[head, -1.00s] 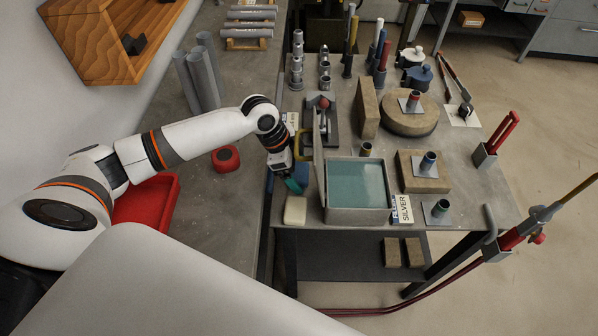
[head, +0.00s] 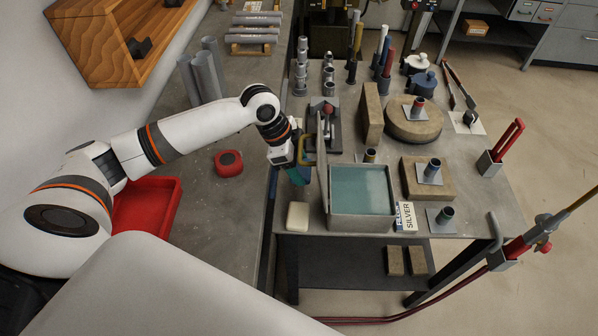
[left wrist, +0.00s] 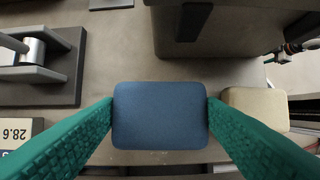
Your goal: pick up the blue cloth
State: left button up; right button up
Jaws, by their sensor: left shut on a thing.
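The blue cloth (left wrist: 160,115) is a thick, rounded blue pad in the left wrist view, between the two teal fingers, which touch its left and right edges. My left gripper (left wrist: 160,112) is shut on it. In the head view my left gripper (head: 299,176) is at the left edge of the metal table, just left of the open tank. There the cloth is mostly hidden by the gripper. I cannot tell how far it is above the table. My right gripper is not in view.
A cream block (head: 298,216) lies just in front of the gripper. The teal-filled tank (head: 361,222) with its raised lid is close on the right. A lever press (head: 323,130) stands behind. A red tape roll (head: 228,163) and red tray (head: 172,205) are on the left bench.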

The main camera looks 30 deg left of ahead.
pick_arm(q)
jog(key=r, duration=0.5)
jog(key=r+b, duration=0.1)
jog(key=r, duration=0.2)
jog(key=shift+a, duration=0.4)
jog(key=a+b, duration=0.3)
jog(key=a, duration=1.5)
jog(key=shift+w+a+b, duration=0.3)
jog(key=shift+w+a, duration=0.1)
